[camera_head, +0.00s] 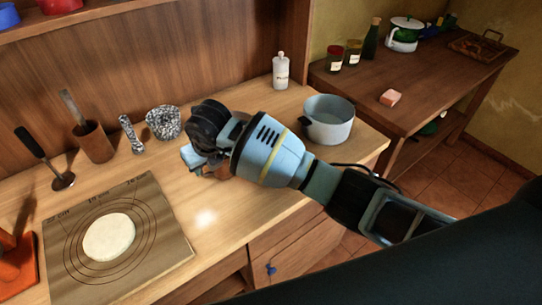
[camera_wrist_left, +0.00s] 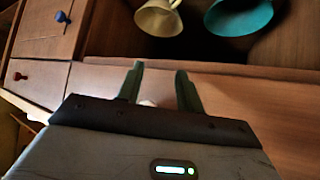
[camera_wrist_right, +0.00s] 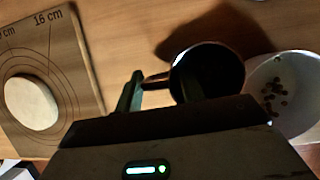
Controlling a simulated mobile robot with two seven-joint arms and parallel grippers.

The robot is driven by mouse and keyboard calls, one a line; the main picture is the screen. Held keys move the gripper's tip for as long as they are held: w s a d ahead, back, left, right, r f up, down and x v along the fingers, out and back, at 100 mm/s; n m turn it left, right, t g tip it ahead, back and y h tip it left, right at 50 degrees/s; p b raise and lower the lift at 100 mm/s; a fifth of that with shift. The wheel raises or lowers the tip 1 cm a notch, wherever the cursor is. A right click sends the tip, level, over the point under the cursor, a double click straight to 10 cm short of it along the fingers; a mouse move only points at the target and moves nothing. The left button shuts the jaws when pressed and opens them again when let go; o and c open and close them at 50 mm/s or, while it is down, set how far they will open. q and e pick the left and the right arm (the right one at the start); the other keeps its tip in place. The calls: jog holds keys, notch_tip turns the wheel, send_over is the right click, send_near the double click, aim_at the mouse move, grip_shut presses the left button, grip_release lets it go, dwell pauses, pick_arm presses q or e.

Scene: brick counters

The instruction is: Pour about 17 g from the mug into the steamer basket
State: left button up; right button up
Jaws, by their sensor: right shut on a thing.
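My right gripper (camera_wrist_right: 158,84) is shut on the handle of a dark mug (camera_wrist_right: 214,55). The mug's opening shows in the right wrist view, but its inside is too dark to make out any contents. In the head view my right wrist hides most of this area. A pale, round, open vessel, apparently the steamer basket (camera_wrist_right: 258,82), stands just right of the mug; several small brown bits lie inside it. It appears to be the pale vessel right of my wrist in the head view (camera_head: 329,125). My left gripper (camera_wrist_left: 160,72) is open and empty.
A board with printed circles and a dough disc (camera_head: 108,236) lies at left. A white bottle (camera_head: 280,72) is at the back. Drawers (camera_wrist_left: 40,80) are near my left gripper.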

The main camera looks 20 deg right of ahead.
jog(key=shift+r, duration=0.15)
jog(key=shift+r, duration=3.45)
